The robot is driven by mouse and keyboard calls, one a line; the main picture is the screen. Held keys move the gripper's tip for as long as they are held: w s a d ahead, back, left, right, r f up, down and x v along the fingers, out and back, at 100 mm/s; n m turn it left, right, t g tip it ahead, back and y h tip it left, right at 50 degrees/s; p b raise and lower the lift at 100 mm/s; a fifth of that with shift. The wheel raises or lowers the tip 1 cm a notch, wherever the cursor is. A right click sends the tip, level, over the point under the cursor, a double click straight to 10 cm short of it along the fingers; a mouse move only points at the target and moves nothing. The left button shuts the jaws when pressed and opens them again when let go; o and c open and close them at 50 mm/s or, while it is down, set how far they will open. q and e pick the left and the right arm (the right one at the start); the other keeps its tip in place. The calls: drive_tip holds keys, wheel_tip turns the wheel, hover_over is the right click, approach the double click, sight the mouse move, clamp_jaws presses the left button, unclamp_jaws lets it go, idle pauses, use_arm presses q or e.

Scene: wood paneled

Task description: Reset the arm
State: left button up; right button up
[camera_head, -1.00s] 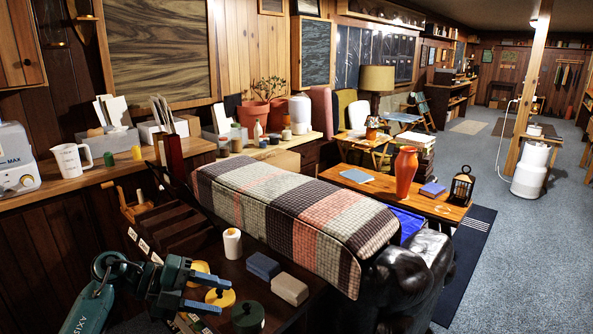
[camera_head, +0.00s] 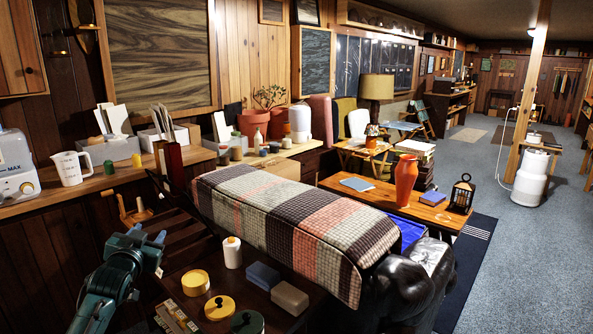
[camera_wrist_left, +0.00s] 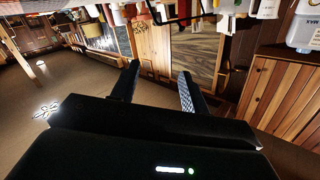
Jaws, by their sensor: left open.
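My left gripper (camera_head: 148,236) is at the lower left of the head view, on my dark teal arm. It is open and empty, above the left end of the dark table (camera_head: 183,268). In the left wrist view, its two black fingers (camera_wrist_left: 157,84) stand apart with nothing between them. That view looks tilted and upside down, towards wood cabinets and a wall panel. My right gripper shows in neither view.
On the dark table are a white candle cup (camera_head: 232,252), a yellow round box (camera_head: 195,282), a yellow lidded pot (camera_head: 219,307), a blue block (camera_head: 262,275) and a beige block (camera_head: 290,297). A plaid-covered bench (camera_head: 280,215) lies behind. A white mug (camera_head: 70,167) stands on the counter.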

use_arm(q)
drive_tip(key=s+d+f+m+g+h, duration=0.1)
drive_tip(key=s+d+f+g+h, duration=0.1)
drive_tip(key=s+d+f, duration=0.65)
drive_tip(key=s+d+f+g+h, duration=0.15)
drive_tip(key=s+d+f, duration=0.35)
drive_tip(key=s+f, duration=0.65)
drive_tip(key=s+d+f+g+h, duration=0.1)
drive_tip(key=s+d+f, duration=0.1)
drive_tip(key=s, duration=0.7)
drive_tip(key=s+d+f+g, duration=0.2)
drive_tip(key=s+d, duration=0.3)
drive_tip(key=s, duration=0.5)
drive_tip(key=shift+d+f+n+h, duration=0.25)
drive_tip(key=shift+f+n+h, duration=0.1)
drive_tip(key=shift+f, duration=0.35)
